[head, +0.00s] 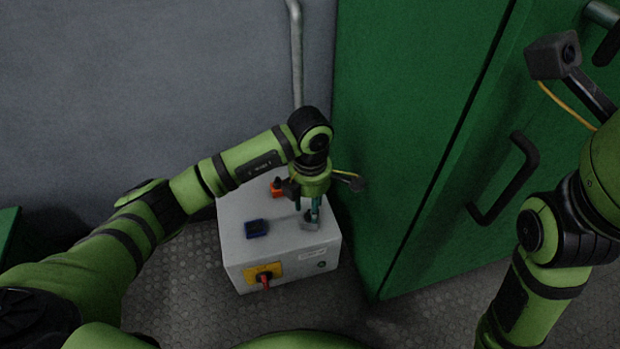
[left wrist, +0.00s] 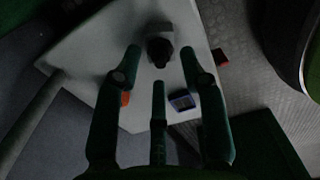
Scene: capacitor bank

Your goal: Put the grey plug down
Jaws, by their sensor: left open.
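The grey plug (head: 310,223) is on top of the light grey box (head: 275,245), near its right side. It also shows in the left wrist view (left wrist: 160,50) as a dark round knob on a grey base, ahead of the fingertips. My left gripper (head: 308,207) points down over the plug from above. Its fingers are spread apart, open, and also show in the left wrist view (left wrist: 160,62). I cannot tell whether a fingertip touches the plug. My right arm is at the right edge, with its gripper out of the picture.
A blue part (head: 256,228) and an orange part (head: 277,187) are on the box top. A yellow plate with a red handle (head: 264,276) is on the box front. A green cabinet (head: 400,150) stands close on the right. A pipe (head: 296,55) runs up the wall behind.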

